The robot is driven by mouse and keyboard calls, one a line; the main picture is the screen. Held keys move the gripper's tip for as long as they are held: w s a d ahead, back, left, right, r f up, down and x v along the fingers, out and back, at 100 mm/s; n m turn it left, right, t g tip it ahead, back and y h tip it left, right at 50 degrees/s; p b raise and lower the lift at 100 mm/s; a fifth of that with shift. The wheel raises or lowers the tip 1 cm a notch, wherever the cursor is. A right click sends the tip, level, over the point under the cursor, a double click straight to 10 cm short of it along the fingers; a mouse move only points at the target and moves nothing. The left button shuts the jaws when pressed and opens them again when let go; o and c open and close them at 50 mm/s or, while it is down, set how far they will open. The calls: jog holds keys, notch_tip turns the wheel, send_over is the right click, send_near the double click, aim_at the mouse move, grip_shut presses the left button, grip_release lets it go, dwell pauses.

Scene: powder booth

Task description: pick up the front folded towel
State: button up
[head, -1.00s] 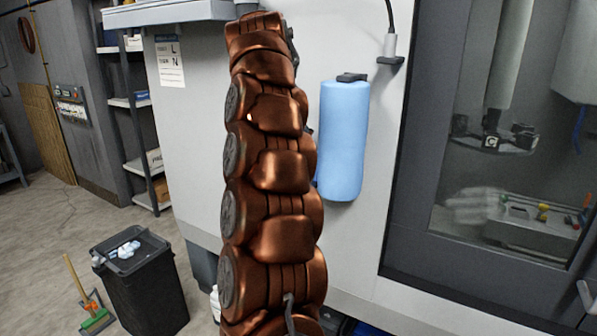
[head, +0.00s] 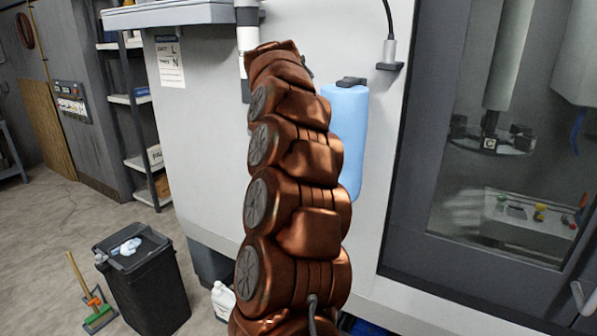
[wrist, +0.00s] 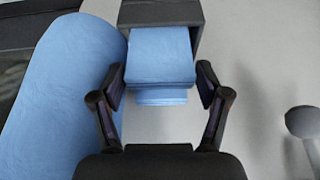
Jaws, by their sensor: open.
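Blue folded towels (wrist: 160,62) hang out of a dark box-like holder (wrist: 160,14) at the top middle of the wrist view. The nearest towel face is broad, with layered lower edges and another blue fold (wrist: 162,98) showing below. My gripper (wrist: 160,76) is open, with one finger on each side of the towels and gaps of pale panel beside them. I see no clear contact. In the head view the folded towels and my gripper are not visible; my copper arm blocks part of the view.
A large blue roll (head: 348,115) hangs on the pale machine panel and shows close at left in the wrist view (wrist: 65,85). A grey knob (wrist: 302,121) is at right. A black bin (head: 146,280), a white jug (head: 223,300) and a glazed booth door (head: 500,190) are around.

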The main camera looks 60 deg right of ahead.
jog(key=c, duration=0.4)
jog(key=shift+b, duration=0.35)
